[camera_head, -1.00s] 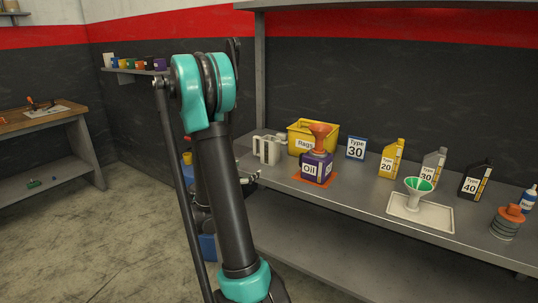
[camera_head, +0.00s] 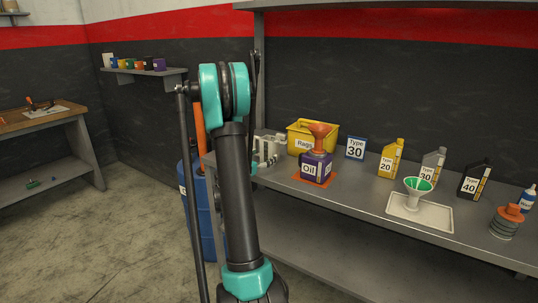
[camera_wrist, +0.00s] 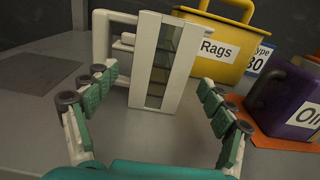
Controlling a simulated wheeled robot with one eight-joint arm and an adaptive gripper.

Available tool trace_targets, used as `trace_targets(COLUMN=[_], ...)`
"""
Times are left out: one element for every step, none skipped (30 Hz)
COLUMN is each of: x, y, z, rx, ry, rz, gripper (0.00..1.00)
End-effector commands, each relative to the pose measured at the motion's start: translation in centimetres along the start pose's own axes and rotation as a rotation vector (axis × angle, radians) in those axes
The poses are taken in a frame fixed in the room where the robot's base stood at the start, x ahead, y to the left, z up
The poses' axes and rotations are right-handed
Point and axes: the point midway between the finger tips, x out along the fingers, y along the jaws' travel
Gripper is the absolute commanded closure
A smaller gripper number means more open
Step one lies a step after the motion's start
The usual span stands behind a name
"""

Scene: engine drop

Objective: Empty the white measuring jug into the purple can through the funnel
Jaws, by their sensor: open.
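The white measuring jug (camera_wrist: 141,62) stands upright on the bench ahead of my gripper (camera_wrist: 157,110) in the wrist view. Its handle is on the left and a window strip shows dark contents. My gripper is open, its two green-padded fingers spread on either side in front of the jug, not touching it. In the head view the jug (camera_head: 277,142) is partly hidden by my arm. The purple can (camera_head: 315,167), labelled Oil, stands right of the jug on an orange mat (camera_head: 300,178). An orange funnel (camera_head: 319,133) sits in its top. The can (camera_wrist: 288,100) also shows at the wrist view's right edge.
A yellow Rags box (camera_head: 328,136) stands behind the jug and can. A blue barrel (camera_head: 207,220) stands left of the bench.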

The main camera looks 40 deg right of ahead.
Motion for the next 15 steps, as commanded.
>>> trace_targets(x=[0.3, 0.5, 0.8, 1.2, 1.6, 2.1, 2.6, 3.1, 3.7, 4.1, 4.4, 4.8, 5.0, 5.1, 5.1], y=[0.0, 0.0, -0.1, 0.0, 0.0, 0.0, -0.1, -0.1, 0.0, 0.0, 0.0, -0.1, 0.0, 0.0, 0.0], z=[0.0, -0.1, -0.1, -0.1, -0.2, -0.2, -0.3, -0.3, -0.3, -0.3, -0.3, -0.3, -0.3, -0.3, -0.3], rx=[0.0, 0.0, 0.0, 0.0, 0.0, 0.0, 0.0, 0.0, 0.0, 0.0, 0.0, 0.0, 0.0, 0.0, 0.0], ry=[0.0, 0.0, 0.0, 0.0, 0.0, 0.0, 0.0, 0.0, 0.0, 0.0, 0.0, 0.0, 0.0, 0.0, 0.0], rz=[-0.001, -0.001, -0.002, -0.001, -0.001, -0.002, -0.003, -0.003, -0.002, -0.002, -0.002, -0.003, -0.002, -0.002, -0.001], gripper=[0.17, 0.17, 0.17, 0.17, 0.17, 0.17, 0.17, 0.17, 0.17, 0.17, 0.17, 0.17, 0.17, 0.17, 0.17])
